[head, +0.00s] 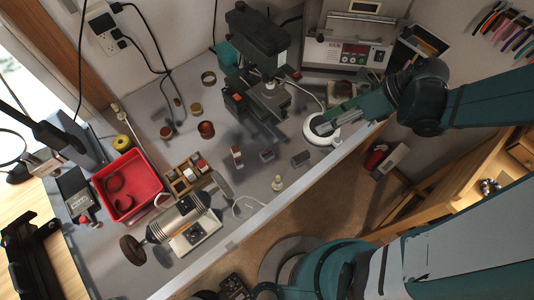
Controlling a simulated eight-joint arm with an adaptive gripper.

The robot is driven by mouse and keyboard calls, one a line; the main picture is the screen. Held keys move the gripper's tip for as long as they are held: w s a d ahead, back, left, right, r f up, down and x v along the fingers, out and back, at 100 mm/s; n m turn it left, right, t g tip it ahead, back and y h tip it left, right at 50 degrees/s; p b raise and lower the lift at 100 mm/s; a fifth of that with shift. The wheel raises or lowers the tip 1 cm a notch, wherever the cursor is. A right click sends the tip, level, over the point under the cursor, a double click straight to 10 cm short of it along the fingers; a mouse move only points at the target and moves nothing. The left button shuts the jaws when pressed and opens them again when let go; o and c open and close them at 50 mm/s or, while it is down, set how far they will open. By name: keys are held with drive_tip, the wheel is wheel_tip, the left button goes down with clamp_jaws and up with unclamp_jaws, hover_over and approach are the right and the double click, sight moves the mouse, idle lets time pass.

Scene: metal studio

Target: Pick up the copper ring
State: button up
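A reddish-brown copper-coloured ring (206,129) stands on the grey bench near its middle. A brass-coloured ring (208,77) sits farther back; I cannot tell for certain which of these is the copper ring. My gripper (322,122) is at the bench's right part, above or beside a white round ring-shaped thing (323,139). It is well to the right of both rings and apart from them. Its fingers are small and seen at an angle, so their opening is unclear. I see nothing clearly held.
A drill-press-like machine (262,45) stands between my gripper and the rings. A control box (346,55) is behind. Small blocks (301,159) and a candle-like piece (277,183) lie near the front edge. A red tray (145,203) and a grinder (185,218) are at left.

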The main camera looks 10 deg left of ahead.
drive_tip(key=s+a+f+n+g+h, duration=0.2)
drive_tip(key=s+a+n+h, duration=0.2)
drive_tip(key=a+n, duration=0.55)
drive_tip(key=n+t+h+p, duration=0.1)
drive_tip(key=n+t+h, duration=0.1)
drive_tip(key=n+h, duration=0.35)
hover_over(265, 154)
drive_tip(key=shift+d+r+n+y, duration=0.25)
drive_tip(key=shift+n+y, duration=0.25)
drive_tip(key=shift+y, duration=0.45)
drive_tip(key=shift+f, duration=0.1)
drive_tip(key=shift+a+f, duration=0.1)
drive_tip(key=shift+f, duration=1.1)
drive_tip(key=shift+f, duration=0.1)
drive_tip(key=shift+a+f+b, duration=0.15)
drive_tip(key=shift+f+b, duration=0.1)
drive_tip(key=shift+f, duration=1)
drive_tip(key=shift+a+f+b, duration=0.1)
drive_tip(key=shift+f+b, duration=0.1)
drive_tip(key=shift+f, duration=1.05)
